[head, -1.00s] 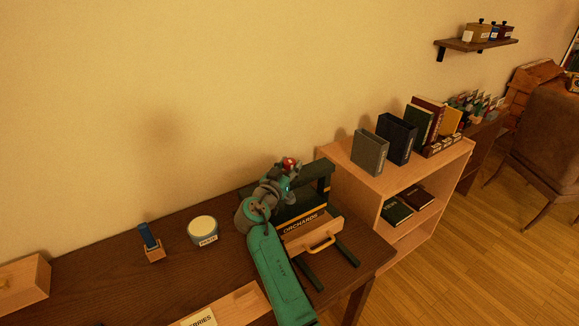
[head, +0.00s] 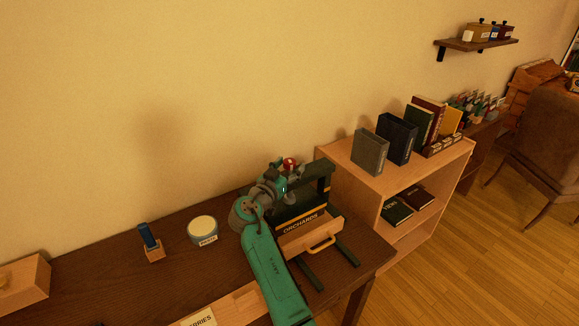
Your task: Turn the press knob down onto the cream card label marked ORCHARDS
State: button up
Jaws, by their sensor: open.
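The dark green press (head: 325,178) stands on the right end of the dark desk. A red knob (head: 290,163) shows at its top left. My gripper (head: 284,172) is open right beside the knob; my wrist and fingers overlap this part of the press, and I cannot tell whether they touch the knob. Under the press is a light wooden box (head: 310,240) with a yellow handle. The word ORCHARDS (head: 300,224) reads along its upper front edge; the card itself is too small to make out clearly.
On the desk stand a round cream-topped tin (head: 202,229), a blue stamp-like piece on a wooden block (head: 150,243) and a wooden box (head: 22,285) at far left. A BERRIES card (head: 198,318) lies at front. A bookshelf (head: 361,180) adjoins the press on the right.

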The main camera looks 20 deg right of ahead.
jog(key=v, duration=1.1)
jog(key=shift+s+a, duration=0.15)
jog(key=shift+s, duration=0.05)
